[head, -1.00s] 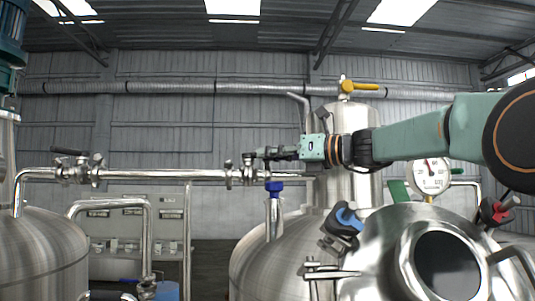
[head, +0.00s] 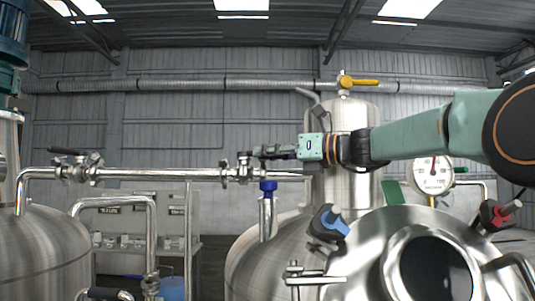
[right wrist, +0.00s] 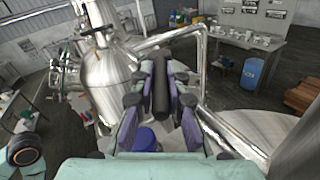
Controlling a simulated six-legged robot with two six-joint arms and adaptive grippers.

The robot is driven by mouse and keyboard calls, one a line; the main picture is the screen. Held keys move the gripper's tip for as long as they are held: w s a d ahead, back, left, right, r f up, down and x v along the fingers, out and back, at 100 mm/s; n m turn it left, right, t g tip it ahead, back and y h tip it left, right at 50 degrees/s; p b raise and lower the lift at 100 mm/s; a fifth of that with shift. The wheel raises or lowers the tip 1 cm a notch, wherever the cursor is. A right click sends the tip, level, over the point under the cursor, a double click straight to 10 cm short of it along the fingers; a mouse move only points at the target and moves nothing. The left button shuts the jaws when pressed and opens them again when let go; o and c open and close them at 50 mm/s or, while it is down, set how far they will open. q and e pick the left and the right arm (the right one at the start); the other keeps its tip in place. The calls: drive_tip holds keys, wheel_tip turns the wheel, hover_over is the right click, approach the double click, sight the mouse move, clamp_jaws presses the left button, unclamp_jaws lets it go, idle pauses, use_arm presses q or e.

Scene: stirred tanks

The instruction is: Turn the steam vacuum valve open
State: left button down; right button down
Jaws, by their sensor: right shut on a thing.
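The valve (head: 243,168) sits on the horizontal steel pipe in the middle of the head view, between clamped joints. My right gripper (head: 262,152) reaches it from the right, just above the pipe. In the right wrist view, my right gripper (right wrist: 161,75) has its fingers on both sides of a black lever handle (right wrist: 160,90) and is shut on it. In the head view the fingers mostly hide this handle. My left gripper is not in view.
A blue-capped stub (head: 268,187) stands just below the pipe. A similar black-handled valve (head: 72,165) is on the pipe at left. A yellow-handled valve (head: 357,82) tops the rear vessel. A large tank lid with an open port (head: 380,235) fills the lower right.

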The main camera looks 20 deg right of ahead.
drive_tip(key=shift+s+d+r, duration=0.1)
drive_tip(key=shift+r, duration=0.35)
drive_tip(key=c, duration=1.4)
unclamp_jaws()
drive_tip(key=shift+f, duration=0.15)
drive_tip(key=shift+o, duration=0.3)
drive_tip(key=shift+f, duration=0.1)
drive_tip(key=shift+f, duration=0.1)
drive_tip(key=v, duration=1.1)
drive_tip(key=shift+s+d, duration=0.25)
drive_tip(key=shift+s, duration=0.1)
